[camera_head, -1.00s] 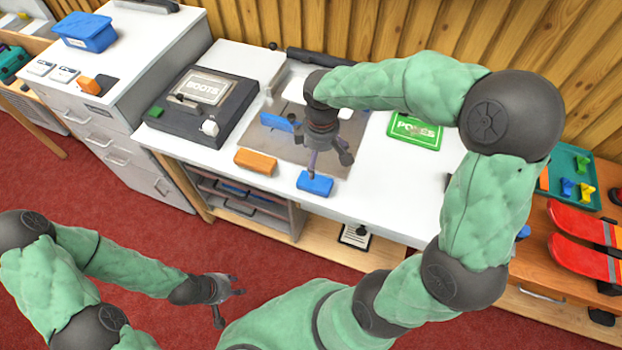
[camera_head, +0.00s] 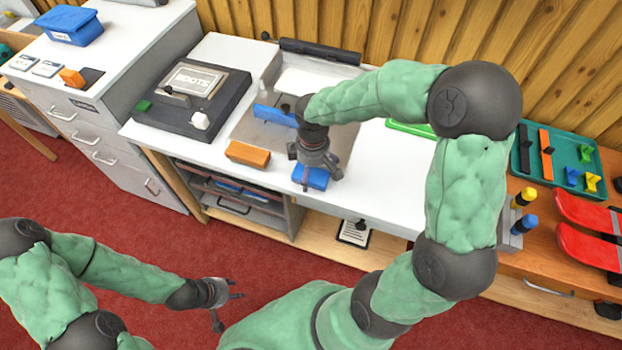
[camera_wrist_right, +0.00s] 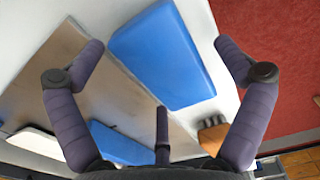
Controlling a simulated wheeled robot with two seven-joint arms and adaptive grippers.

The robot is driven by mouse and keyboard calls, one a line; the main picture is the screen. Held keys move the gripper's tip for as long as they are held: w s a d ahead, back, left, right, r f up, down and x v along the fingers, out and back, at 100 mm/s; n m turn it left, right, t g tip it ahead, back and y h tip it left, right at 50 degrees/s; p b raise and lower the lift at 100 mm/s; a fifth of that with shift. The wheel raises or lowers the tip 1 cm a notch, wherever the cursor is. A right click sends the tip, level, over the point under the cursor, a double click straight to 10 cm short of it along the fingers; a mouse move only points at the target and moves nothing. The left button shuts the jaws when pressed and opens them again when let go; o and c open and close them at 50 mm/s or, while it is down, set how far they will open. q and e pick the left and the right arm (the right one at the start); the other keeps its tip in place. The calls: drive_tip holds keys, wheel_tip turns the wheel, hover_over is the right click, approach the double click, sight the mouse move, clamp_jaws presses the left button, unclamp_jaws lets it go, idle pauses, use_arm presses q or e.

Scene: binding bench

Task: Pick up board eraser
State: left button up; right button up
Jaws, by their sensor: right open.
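A blue block (camera_head: 316,178), which I take to be the board eraser, lies at the front edge of the white bench. It also shows in the right wrist view (camera_wrist_right: 165,58). My right gripper (camera_head: 318,177) is open directly above it, pointing down and partly covering it. In the wrist view, the spread fingers of the right gripper (camera_wrist_right: 160,68) frame the blue block, with no clear grip on it. My left gripper (camera_head: 228,305) is open and empty, low over the red floor in front of the bench.
An orange block (camera_head: 248,153) lies left of the blue block. A longer blue piece (camera_head: 274,115) lies on the grey board behind. A dark machine with a BOOTS plate (camera_head: 192,100) stands at left. The white bench top to the right (camera_head: 385,180) is clear.

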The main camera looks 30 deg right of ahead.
sight(313, 171)
drive_tip(key=shift+c, duration=0.8)
drive_tip(key=c, duration=1)
wheel_tip(313, 171, up, 4)
drive_tip(key=shift+f+p, duration=0.2)
drive_tip(key=shift+p, duration=0.7)
drive_tip(key=s+r+p, duration=0.1)
drive_tip(key=s+r, duration=0.1)
drive_tip(key=s+r+p, duration=0.1)
drive_tip(key=s+r, duration=0.1)
drive_tip(key=r, duration=0.1)
drive_tip(key=shift+s+a+r+p, duration=0.1)
drive_tip(key=shift+s+r+p, duration=0.6)
drive_tip(key=shift+s, duration=0.95)
drive_tip(key=shift+s+a+r+p, duration=0.1)
drive_tip(key=shift+s+r+p, duration=0.55)
drive_tip(key=shift+s, duration=1.05)
drive_tip(key=shift+s+a+r+p, duration=0.1)
drive_tip(key=shift+s+r+p, duration=0.6)
drive_tip(key=shift+s, duration=0.95)
drive_tip(key=shift+r, duration=0.1)
